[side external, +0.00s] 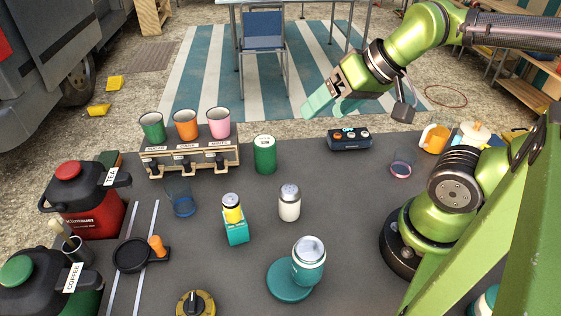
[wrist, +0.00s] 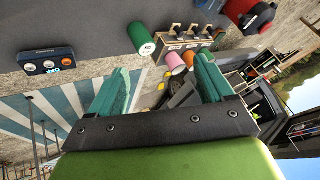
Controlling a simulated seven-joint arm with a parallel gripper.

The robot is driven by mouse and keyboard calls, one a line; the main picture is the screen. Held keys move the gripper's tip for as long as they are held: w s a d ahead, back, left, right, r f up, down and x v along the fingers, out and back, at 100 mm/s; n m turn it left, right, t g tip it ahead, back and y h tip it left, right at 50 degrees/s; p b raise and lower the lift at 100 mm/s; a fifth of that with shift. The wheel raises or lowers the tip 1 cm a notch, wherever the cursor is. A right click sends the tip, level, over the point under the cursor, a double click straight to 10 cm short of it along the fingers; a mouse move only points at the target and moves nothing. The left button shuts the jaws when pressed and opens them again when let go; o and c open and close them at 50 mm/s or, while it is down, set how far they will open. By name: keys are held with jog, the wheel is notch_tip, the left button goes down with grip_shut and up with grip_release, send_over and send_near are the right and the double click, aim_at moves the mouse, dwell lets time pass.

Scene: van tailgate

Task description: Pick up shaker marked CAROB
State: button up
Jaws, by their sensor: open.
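No lettering reading CAROB is legible on any shaker. A white shaker (side external: 289,204) with a grey top stands upright on the dark table. A yellow shaker (side external: 232,210) with a dark band stands on or in a small teal block (side external: 236,234) to its left. A larger teal-and-white container (side external: 308,264) with a silver lid stands on a round teal base (side external: 290,283) nearer the front. My gripper (side external: 326,103) has teal fingers, is open and empty, and is raised beyond the table's far edge. In the wrist view its fingers (wrist: 160,90) are spread apart; no shaker shows there.
A green canister (side external: 265,155) and a rack (side external: 190,160) with three cups stand along the far edge. A switch box (side external: 349,139) sits to their right.

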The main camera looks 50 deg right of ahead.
jog(key=n+g+h, duration=0.2)
jog(key=n+g, duration=0.5)
jog(key=n, duration=2.8)
send_over(289, 203)
jog(key=w+d, duration=0.2)
notch_tip(289, 203, down, 8)
jog(key=r, duration=0.1)
jog(key=f, duration=1.7)
jog(key=shift+s, duration=0.3)
